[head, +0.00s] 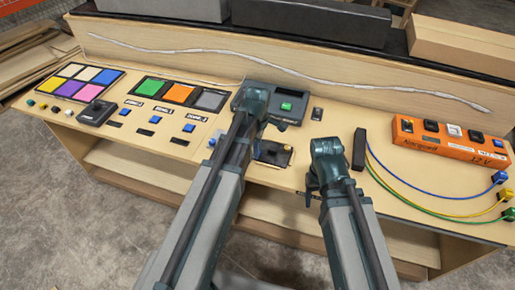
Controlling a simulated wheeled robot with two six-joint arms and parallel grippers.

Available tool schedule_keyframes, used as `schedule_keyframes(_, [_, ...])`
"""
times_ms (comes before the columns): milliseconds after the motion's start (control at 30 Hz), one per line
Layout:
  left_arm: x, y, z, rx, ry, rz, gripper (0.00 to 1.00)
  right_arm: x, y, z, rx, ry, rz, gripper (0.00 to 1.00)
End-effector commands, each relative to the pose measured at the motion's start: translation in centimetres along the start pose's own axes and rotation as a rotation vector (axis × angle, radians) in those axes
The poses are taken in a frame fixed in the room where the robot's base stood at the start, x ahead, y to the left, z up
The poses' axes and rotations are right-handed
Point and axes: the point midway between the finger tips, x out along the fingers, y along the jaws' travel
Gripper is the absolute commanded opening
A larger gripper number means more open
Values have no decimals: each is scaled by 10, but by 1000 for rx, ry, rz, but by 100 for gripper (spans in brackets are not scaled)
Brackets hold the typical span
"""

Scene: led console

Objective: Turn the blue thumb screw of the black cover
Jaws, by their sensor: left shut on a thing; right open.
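My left gripper (262,127) points down at the cover's upper left edge. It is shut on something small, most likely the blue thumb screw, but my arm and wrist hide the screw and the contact. My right gripper (312,194) is open and empty above the console's front part, right of the cover.
A dark box with a green screen (288,106) stands behind the cover. Colour panels (80,80) and blue buttons (189,128) are at the left. A black block (360,149) stands beside my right wrist.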

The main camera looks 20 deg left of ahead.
Motion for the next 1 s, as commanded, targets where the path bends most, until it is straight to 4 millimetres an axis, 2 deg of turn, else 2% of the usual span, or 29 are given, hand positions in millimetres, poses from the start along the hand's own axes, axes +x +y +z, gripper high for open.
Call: schedule_keyframes(1000, [0, 0, 0, 959, 1, 2, 0, 0, 0, 0, 0, 0, 0, 62])
